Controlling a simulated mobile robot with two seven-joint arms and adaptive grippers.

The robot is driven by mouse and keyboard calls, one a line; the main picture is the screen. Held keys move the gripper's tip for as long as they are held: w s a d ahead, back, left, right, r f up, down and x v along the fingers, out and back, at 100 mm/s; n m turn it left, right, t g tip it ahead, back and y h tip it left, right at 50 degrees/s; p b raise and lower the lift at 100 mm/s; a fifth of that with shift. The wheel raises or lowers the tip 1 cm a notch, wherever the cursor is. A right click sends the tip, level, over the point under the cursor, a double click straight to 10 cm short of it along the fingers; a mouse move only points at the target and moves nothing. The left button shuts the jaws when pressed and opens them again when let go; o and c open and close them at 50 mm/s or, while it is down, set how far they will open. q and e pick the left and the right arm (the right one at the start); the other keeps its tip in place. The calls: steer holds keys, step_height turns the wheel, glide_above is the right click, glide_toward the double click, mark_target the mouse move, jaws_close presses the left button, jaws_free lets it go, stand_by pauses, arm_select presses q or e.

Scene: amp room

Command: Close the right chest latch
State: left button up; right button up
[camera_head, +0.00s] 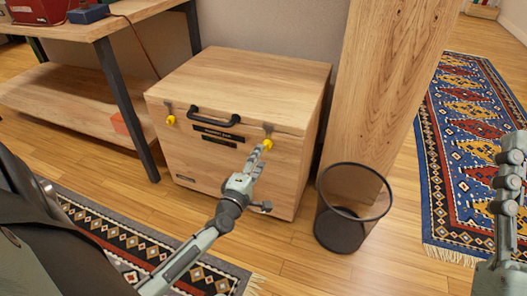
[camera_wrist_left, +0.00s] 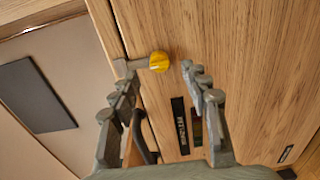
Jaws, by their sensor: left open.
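The wooden chest (camera_head: 225,175) stands on the floor with its lid down. Its right latch (camera_head: 267,143) is a grey metal piece with a yellow knob, at the right of the front under the lid edge. My left gripper (camera_head: 257,155) is just in front of and below this latch. In the left wrist view the yellow knob (camera_wrist_left: 159,61) shows beyond and between the open fingertips (camera_wrist_left: 160,75), with no clear contact. I cannot tell whether the latch is fastened. My right gripper (camera_head: 510,165) is at the right edge, away from the chest.
The left latch (camera_head: 170,119) and a black handle (camera_head: 213,116) are on the same chest front. A black mesh bin (camera_head: 345,215) stands right of the chest, before a wooden pillar (camera_head: 380,90). A wooden shelf table (camera_head: 75,90) stands to the left. Patterned rugs lie on the floor.

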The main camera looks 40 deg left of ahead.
arm_select(q)
steer(key=v, duration=0.7)
stand_by(0.3)
